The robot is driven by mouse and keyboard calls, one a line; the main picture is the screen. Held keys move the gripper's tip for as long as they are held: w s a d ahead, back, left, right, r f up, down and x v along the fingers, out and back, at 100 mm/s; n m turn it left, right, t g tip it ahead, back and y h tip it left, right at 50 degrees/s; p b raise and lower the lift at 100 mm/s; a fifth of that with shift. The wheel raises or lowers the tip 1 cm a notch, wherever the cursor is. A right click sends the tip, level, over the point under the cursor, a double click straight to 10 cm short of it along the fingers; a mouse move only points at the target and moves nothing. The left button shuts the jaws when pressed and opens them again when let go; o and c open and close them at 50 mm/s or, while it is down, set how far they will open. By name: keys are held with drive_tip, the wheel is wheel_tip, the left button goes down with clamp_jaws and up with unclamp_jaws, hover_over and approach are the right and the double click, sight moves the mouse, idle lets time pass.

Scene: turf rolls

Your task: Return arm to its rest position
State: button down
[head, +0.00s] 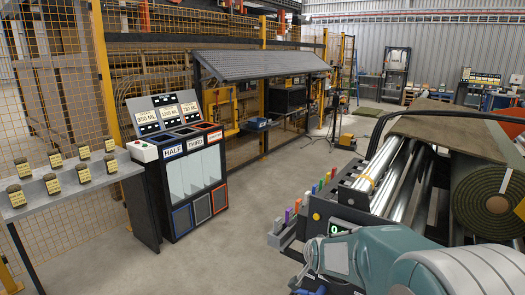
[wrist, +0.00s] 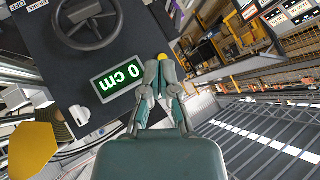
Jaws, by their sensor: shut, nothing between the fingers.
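My gripper (wrist: 164,72) shows in the wrist view with its two grey-green fingers closed together and nothing between them. In the head view, my teal and grey arm fills the lower right, in front of the turf machine, and the fingertips cannot be made out clearly.
The machine's metal rollers (head: 408,185) and a turf roll (head: 492,200) are close on the right. A cabinet (head: 178,165) labelled HALF and THIRD stands left of centre. Several jars sit on a grey shelf (head: 100,180) at the left. The middle floor (head: 270,190) is clear.

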drive_tip(key=s+d+r+n+g, duration=0.1)
drive_tip(key=s+r+n, duration=0.1)
drive_tip(key=s+r, duration=0.35)
drive_tip(key=s+r+n+g, duration=0.1)
drive_tip(key=s+r, duration=0.1)
drive_tip(key=s, duration=0.7)
drive_tip(key=s+n+g, duration=0.1)
drive_tip(key=s+n, duration=0.1)
drive_tip(key=s, duration=0.7)
drive_tip(key=s+d+r+n+g, duration=0.1)
drive_tip(key=s+n, duration=0.1)
drive_tip(key=s, duration=0.8)
drive_tip(key=shift+s+d+g, duration=0.2)
drive_tip(key=shift+d+g, duration=0.05)
drive_tip(key=shift+g, duration=0.05)
